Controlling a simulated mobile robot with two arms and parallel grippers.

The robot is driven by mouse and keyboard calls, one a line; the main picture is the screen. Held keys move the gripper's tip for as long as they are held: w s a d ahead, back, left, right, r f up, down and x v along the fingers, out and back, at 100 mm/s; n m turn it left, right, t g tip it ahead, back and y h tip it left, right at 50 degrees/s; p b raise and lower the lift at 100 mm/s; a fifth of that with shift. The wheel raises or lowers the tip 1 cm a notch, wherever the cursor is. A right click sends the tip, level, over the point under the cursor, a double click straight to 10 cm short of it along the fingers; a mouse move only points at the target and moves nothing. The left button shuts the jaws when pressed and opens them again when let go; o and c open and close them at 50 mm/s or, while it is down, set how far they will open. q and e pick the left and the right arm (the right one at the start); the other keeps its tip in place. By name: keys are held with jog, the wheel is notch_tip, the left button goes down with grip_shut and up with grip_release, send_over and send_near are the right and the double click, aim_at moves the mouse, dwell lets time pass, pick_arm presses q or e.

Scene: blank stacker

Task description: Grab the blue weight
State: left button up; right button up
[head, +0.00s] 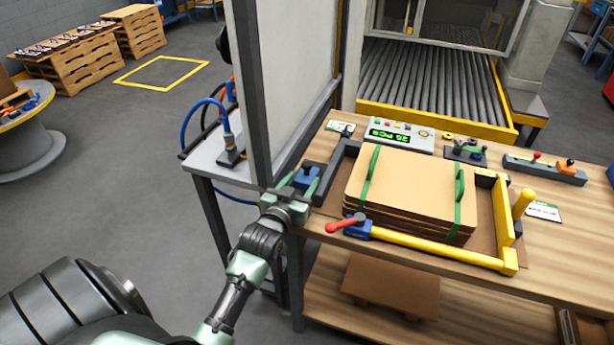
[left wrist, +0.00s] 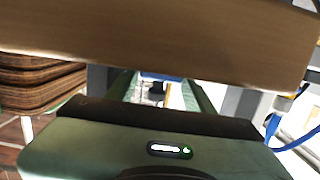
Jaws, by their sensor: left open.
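The blue weight (head: 306,176) sits at the left end of the workbench, beside the dark corner of the stacking frame. My left gripper (head: 307,185) is open, with its two green fingers on either side of the blue weight. The fingers hide part of it, and I cannot tell whether they touch it. In the left wrist view a small part of the blue weight (left wrist: 160,76) shows between the fingertips. My right gripper is not in view.
A strapped stack of cardboard blanks (head: 415,185) lies right of the gripper inside the yellow frame (head: 430,246). A blue clamp with a red handle (head: 350,224) is close by. A tall panel (head: 290,80) stands just behind. A brown slab (left wrist: 150,45) crosses the wrist view.

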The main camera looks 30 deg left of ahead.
aim_at(307, 173)
pick_arm(q)
jog(key=x, duration=0.2)
jog(key=shift+w+a, duration=0.1)
jog(key=shift+w, duration=0.15)
grip_shut()
jog(key=shift+r, duration=0.15)
